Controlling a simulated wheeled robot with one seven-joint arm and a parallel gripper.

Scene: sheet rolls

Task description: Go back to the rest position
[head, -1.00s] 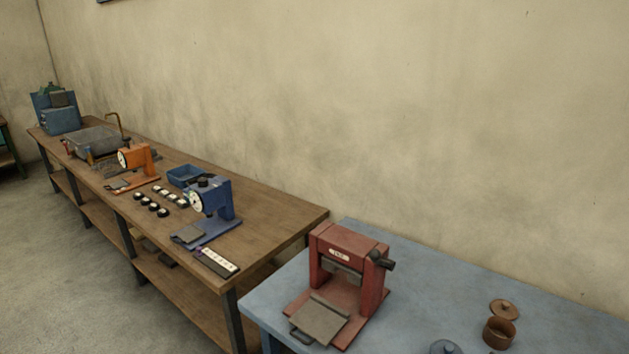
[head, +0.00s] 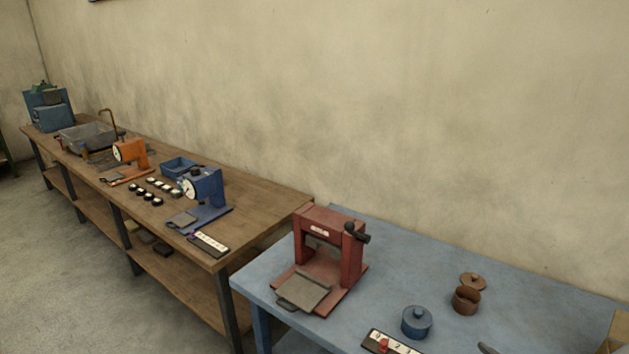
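My gripper is not in the head view, and no part of my arm can be made out for certain. A red sheet roll machine (head: 352,260) with a black side knob stands on the blue table (head: 420,258). A grey plate (head: 303,290) lies flat at its front. On the wooden bench (head: 262,205) stand a blue machine (head: 207,187) and an orange machine (head: 130,152), each with a white round dial.
A blue tray (head: 179,167), several small dark round pieces and a grey basin (head: 86,137) stand on the bench. Floor (head: 70,260) at left is clear.

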